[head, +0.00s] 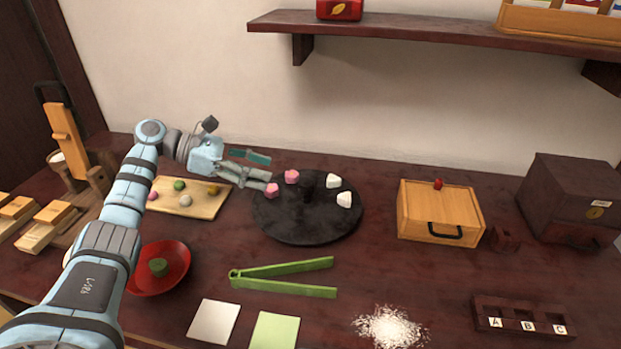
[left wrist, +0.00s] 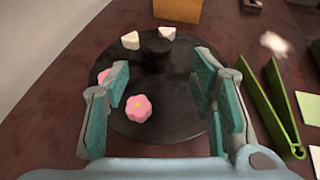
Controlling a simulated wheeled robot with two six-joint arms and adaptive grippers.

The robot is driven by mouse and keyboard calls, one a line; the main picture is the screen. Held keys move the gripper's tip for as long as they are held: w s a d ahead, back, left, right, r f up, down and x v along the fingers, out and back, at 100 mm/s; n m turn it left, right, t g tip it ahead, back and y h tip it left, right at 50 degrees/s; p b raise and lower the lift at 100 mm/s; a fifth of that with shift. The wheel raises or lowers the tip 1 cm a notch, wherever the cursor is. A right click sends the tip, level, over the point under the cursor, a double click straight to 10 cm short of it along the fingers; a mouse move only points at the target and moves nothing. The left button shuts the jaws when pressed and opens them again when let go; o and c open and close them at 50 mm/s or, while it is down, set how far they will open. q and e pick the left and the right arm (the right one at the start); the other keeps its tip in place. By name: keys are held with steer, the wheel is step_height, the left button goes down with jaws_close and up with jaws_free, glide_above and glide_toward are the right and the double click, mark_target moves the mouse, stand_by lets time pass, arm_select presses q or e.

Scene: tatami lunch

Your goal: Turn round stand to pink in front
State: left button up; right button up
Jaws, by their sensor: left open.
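The round stand (head: 305,225) is a dark disc with a dark central knob (head: 308,194), on the table near the middle of the head view. Two pink sweets sit on its left and back-left: a near one (head: 272,190) and a far one (head: 292,176). Two white sweets (head: 333,181) (head: 344,199) sit on its right side. My left gripper (head: 268,169) is open and empty at the stand's left edge. In the left wrist view, a pink flower-shaped sweet (left wrist: 138,108) shows between the fingers, and the other pink sweet (left wrist: 104,76) is partly hidden by the left finger.
A wooden board (head: 205,208) with small sweets lies left of the stand. A red plate (head: 178,278), green tongs (head: 285,268) and two square cards (head: 214,321) (head: 273,330) lie in front. A wooden box (head: 420,208) stands to the right. A shelf (head: 400,30) hangs above.

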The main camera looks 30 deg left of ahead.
mark_target(304, 182)
arm_select(q)
steer(key=b+x, duration=0.1)
steer(key=x, duration=0.9)
steer(key=shift+w+d+f, duration=0.15)
steer(key=shift+d+f, duration=0.1)
steer(key=shift+f, duration=0.05)
steer(key=shift+w+d+f, duration=0.1)
steer(key=shift+w+d, duration=0.05)
steer(key=shift+d, duration=0.2)
arm_select(e)
steer(key=w, duration=0.2)
steer(key=w+a, duration=0.1)
steer(key=shift+w+f+t, duration=0.1)
steer(key=shift+f+t, duration=0.2)
arm_select(q)
steer(key=shift+c, duration=0.2)
jaws_close()
